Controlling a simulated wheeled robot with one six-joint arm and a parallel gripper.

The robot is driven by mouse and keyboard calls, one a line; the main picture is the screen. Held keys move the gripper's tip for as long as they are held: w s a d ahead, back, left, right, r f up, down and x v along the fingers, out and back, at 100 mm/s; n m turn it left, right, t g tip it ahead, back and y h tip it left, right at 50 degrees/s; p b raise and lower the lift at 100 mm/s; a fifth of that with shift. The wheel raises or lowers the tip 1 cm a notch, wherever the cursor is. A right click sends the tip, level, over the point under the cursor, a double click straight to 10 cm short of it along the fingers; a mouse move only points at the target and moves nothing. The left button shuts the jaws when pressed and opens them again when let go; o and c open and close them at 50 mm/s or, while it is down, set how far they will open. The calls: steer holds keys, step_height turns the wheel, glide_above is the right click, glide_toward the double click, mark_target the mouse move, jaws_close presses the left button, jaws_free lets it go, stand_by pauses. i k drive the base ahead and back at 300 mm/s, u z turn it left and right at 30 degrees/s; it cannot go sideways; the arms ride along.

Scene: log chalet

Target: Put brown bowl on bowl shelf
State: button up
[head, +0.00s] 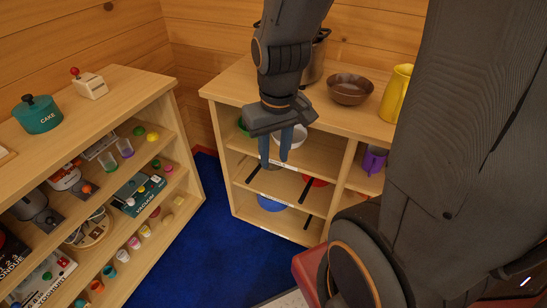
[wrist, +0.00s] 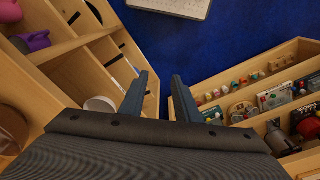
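The brown bowl (head: 350,89) sits upright on top of the right-hand shelf unit (head: 262,72), between a dark pot and a yellow pitcher. In the wrist view part of the brown bowl (wrist: 12,130) shows at the left edge. My gripper (head: 275,167) hangs in front of the unit's left compartments, left of and lower than the bowl. Its blue fingers are apart with nothing between them; they also show in the wrist view (wrist: 158,98). The compartments hold a white bowl (head: 292,137), a green bowl (head: 243,128), a red bowl (head: 317,181) and a blue bowl (head: 271,203).
The dark pot (head: 315,60) and yellow pitcher (head: 395,93) flank the brown bowl. A purple mug (head: 374,160) stands in the right compartment. A toy-filled shelf (head: 95,110) stands on the left. The blue rug (head: 215,250) between the units is clear.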

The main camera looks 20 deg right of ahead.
mark_target(326, 153)
steer(key=u, duration=1.3)
steer(key=k, duration=0.8)
steer(key=z, duration=1.2)
